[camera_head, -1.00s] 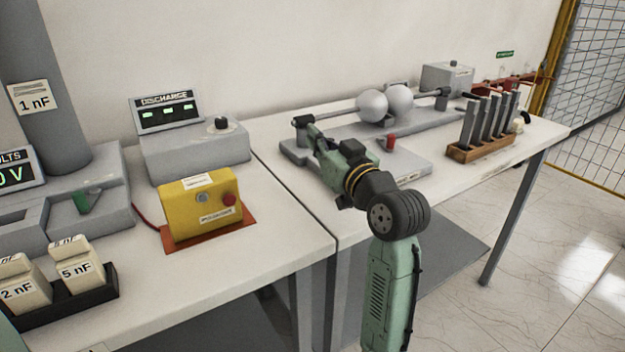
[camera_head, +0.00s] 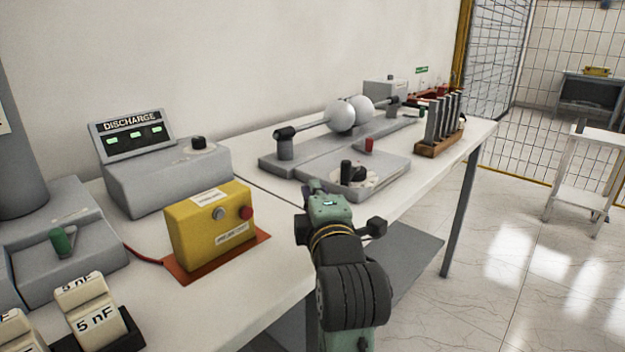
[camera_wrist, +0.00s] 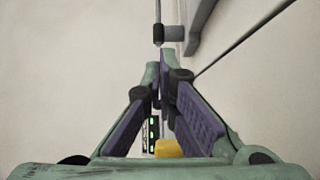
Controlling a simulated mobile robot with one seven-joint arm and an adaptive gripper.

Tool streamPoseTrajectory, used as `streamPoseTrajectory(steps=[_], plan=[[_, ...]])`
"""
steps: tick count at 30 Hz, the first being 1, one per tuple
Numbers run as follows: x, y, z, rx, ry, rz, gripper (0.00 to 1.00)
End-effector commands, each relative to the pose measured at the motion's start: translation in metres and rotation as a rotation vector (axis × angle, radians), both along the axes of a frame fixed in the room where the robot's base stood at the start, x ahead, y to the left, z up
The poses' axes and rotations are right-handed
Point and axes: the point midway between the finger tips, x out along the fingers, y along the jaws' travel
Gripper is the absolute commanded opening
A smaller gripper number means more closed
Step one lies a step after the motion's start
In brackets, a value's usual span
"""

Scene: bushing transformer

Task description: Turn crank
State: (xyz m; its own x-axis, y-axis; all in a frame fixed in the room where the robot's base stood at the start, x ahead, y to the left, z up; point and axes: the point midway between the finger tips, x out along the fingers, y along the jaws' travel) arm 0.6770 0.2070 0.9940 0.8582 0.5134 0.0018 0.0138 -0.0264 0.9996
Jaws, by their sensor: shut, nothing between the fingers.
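The crank (camera_head: 347,172) is a short black upright handle on a pale round dial (camera_head: 378,178). It stands on the front plate of the grey sphere-gap stand (camera_head: 395,183), beside a small red knob (camera_head: 369,145). My gripper (camera_head: 313,186) is left of and in front of the crank, near the table's front edge, and appears apart from it. In the wrist view its purple-padded fingers (camera_wrist: 162,75) meet at the tips with nothing held. The crank cannot be made out in the wrist view.
Two pale spheres (camera_head: 341,116) on rods stand behind the crank. A yellow box (camera_head: 212,230) with a red button sits left of my gripper, before the discharge unit (camera_head: 165,178). A wooden rack of grey bars (camera_head: 438,148) stands right.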

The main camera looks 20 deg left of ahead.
Motion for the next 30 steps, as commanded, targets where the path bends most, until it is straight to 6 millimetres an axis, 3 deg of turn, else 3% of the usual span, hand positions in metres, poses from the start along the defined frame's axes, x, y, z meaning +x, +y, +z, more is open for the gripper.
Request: streamPoseTrajectory(steps=[8,20,24,30], plan=[[0.016,0.006,0.001,-0.031,-0.011,-0.012,0.00],[0.087,0.048,0.000,-0.028,-0.011,-0.011,0.00],[0.091,0.024,0.001,-0.026,-0.014,-0.016,0.00],[0.093,0.009,-0.001,-0.028,-0.014,-0.013,0.00]])
